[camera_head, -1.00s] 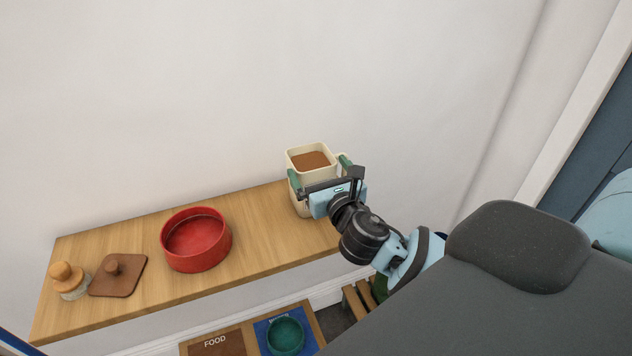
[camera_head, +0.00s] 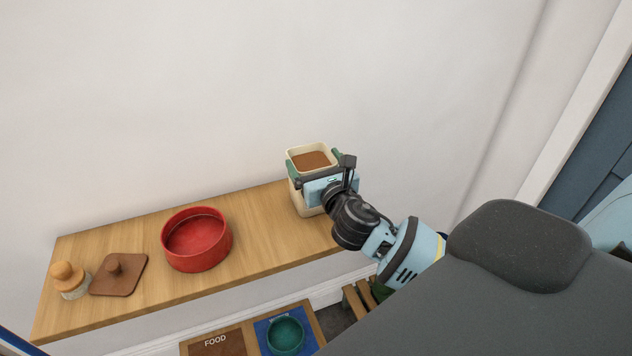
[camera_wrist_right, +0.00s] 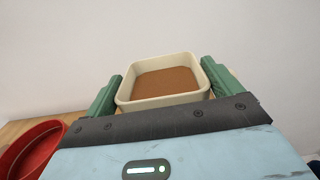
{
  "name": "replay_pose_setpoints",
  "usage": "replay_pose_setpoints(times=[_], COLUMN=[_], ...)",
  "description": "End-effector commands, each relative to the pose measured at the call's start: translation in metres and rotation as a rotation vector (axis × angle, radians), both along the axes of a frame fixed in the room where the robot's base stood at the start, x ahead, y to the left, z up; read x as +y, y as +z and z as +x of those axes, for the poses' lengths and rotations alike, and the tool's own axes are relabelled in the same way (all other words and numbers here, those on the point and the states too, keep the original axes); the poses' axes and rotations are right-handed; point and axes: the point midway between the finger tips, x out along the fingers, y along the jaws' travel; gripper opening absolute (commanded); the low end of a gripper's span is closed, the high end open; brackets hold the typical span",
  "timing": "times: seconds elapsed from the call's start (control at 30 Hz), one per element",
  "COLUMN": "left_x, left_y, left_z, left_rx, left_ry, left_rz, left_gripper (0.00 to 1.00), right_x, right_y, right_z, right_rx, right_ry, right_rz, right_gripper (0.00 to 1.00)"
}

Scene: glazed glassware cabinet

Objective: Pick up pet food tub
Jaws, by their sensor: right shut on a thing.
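The pet food tub (camera_head: 297,157) is a cream, squarish, open-topped container with brown food inside. It stands upright at the right end of the wooden shelf. My right gripper (camera_head: 314,167) is shut on the tub, with one green finger on each side of it. In the right wrist view the tub (camera_wrist_right: 122,100) sits between the two green fingers of the gripper (camera_wrist_right: 163,88). The gripper body hides the tub's near lower part. My left gripper is not in view.
A red bowl (camera_head: 197,240) stands mid-shelf, left of the tub. A brown lid with a knob (camera_head: 118,274) and a jar with a wooden stopper (camera_head: 69,280) lie further left. Below are a FOOD mat (camera_head: 215,343) and a teal bowl (camera_head: 285,336). A white wall stands behind.

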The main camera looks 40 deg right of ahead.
Motion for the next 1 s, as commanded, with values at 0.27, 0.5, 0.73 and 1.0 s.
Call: replay_pose_setpoints(times=[0.27,0.5,0.73,1.0], left_x=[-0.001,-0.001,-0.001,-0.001], left_y=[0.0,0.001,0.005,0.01], left_z=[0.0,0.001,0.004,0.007], left_rx=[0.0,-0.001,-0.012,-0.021], left_ry=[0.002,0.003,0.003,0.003], left_rz=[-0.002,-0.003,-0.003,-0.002], left_gripper=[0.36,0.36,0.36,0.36], right_x=[0.0,0.0,0.0,0.0], right_y=[0.002,0.006,0.018,0.035], right_z=[0.0,0.0,0.0,0.0], right_rx=[-0.004,-0.006,-0.008,-0.01], right_ry=[0.0,-0.001,0.0,0.001], right_rz=[-0.002,-0.002,-0.003,-0.002], right_gripper=[0.29,0.29,0.29,0.29])
